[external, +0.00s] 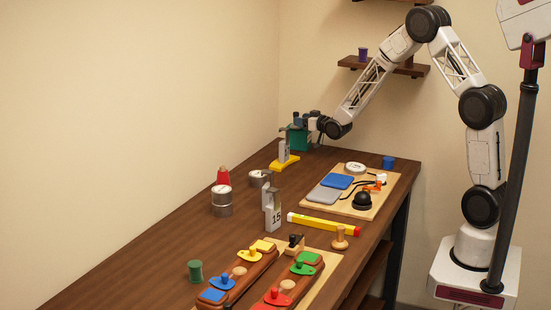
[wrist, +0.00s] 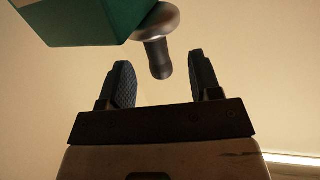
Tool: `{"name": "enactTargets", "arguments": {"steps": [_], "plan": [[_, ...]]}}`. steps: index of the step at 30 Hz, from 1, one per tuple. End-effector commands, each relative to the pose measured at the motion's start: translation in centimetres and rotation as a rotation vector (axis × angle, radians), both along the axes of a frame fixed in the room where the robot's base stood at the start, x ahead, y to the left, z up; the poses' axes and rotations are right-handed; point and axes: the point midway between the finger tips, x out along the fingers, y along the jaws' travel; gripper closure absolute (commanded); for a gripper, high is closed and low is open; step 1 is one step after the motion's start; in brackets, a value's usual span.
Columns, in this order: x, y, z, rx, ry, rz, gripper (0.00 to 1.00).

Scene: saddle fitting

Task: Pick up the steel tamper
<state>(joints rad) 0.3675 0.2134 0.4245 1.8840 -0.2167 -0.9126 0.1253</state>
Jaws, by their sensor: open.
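The steel tamper shows in the wrist view as a rounded silver collar with a dark grey handle (wrist: 157,48), beside the green block (wrist: 80,20). In the external view, the green block (external: 301,140) stands at the far end of the table, and a small dark shape on top of it may be the tamper. My gripper (wrist: 160,68) is open, and the handle's end appears between its two dark textured fingertips. No contact shows, and I cannot tell the depth between them. In the external view my gripper (external: 312,120) is at the green block, its fingers hard to make out.
A numbered grey block on a yellow base (external: 284,155) stands just in front. A light board (external: 335,207) with blue and grey pads, a black knob and a cable lies to the right. Bare tabletop (external: 130,270) lies front left.

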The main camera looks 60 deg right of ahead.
Motion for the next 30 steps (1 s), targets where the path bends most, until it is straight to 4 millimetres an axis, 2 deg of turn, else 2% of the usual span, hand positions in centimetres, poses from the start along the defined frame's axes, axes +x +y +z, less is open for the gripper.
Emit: {"name": "enactTargets", "arguments": {"steps": [17,30], "plan": [[0.6,-0.2,-0.1,0.0,0.001,0.0,0.42],[4.0,-1.0,-0.4,0.0,0.001,0.0,0.42]]}}
